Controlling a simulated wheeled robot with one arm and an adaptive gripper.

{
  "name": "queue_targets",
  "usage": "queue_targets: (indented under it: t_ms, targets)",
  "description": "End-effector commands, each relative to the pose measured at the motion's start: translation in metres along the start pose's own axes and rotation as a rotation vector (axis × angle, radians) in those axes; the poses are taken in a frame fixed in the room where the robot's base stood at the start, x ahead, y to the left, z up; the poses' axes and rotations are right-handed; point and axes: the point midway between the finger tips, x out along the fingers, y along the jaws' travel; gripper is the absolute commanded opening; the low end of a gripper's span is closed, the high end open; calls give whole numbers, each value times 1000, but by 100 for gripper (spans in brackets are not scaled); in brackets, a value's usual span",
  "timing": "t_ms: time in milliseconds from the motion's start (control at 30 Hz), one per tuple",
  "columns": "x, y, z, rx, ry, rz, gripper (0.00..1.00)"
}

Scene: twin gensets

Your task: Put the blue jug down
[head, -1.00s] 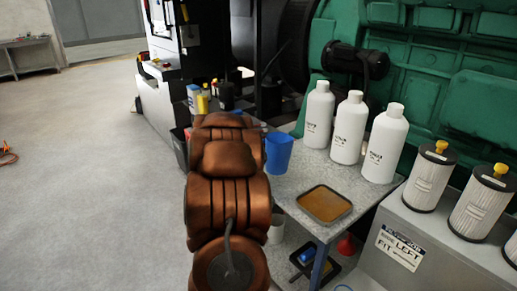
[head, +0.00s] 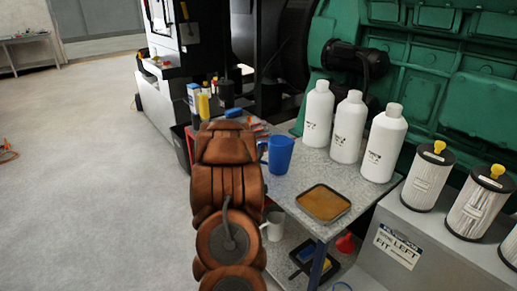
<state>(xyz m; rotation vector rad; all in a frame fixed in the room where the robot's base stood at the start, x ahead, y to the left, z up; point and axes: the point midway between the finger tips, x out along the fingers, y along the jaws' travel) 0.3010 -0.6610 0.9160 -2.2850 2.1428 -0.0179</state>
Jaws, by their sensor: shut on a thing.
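The blue jug (head: 280,155) is upright at the left part of the grey speckled bench (head: 290,195), left of the white bottles. Its handle shows on its left side, towards my copper-coloured arm. The jug's base appears at the bench top, but I cannot tell whether it bears fully on it. My gripper is hidden behind my arm, so its fingers and any contact with the jug do not show.
Three white bottles (head: 347,128) stand behind the jug. A shallow tray of amber liquid (head: 323,203) lies in front of them. White filters (head: 429,177) stand at right. Several cans and small items (head: 203,105) sit further back. Bare bench lies between jug and tray.

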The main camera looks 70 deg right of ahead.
Motion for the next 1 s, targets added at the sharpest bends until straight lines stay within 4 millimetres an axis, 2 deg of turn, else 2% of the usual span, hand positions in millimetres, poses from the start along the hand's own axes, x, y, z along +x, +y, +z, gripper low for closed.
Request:
queue_targets:
  t_ms: [333,367,567,1000]
  targets:
    - [0,0,3,0,2,0,0]
    - [0,0,2,1,1,0,18]
    - [0,0,2,0,1,0,39]
    - [-4,0,0,1,0,0,40]
